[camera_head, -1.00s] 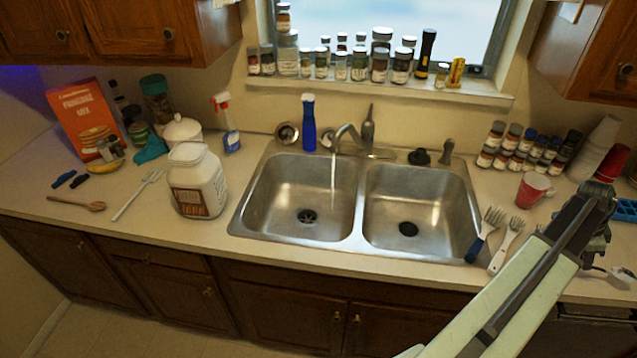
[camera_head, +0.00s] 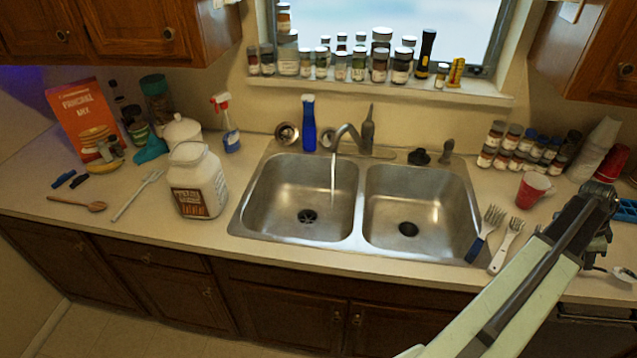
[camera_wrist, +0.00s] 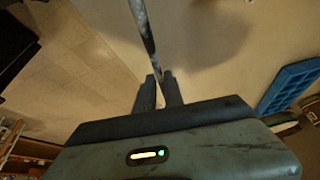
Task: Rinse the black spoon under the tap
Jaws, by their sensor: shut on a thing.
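The tap (camera_head: 352,138) stands behind the double sink, and a thin stream of water falls from it into the left basin (camera_head: 270,205). In the wrist view my gripper (camera_wrist: 158,88) is shut on a long, thin, dark handle, which I take to be the black spoon (camera_wrist: 147,32). The handle runs up out of the top of the picture, so its far end is hidden. In the head view my arm reaches over the counter right of the sink. My gripper's fingers and the spoon cannot be made out clearly there.
A blue-handled fork (camera_head: 484,233) and a white-handled fork (camera_head: 507,244) lie right of the right basin (camera_head: 415,212). A red and white cup (camera_head: 533,189), spice jars (camera_head: 520,150) and a blue tray (camera_head: 626,210) stand nearby. A large white jar (camera_head: 198,183) stands left of the sink.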

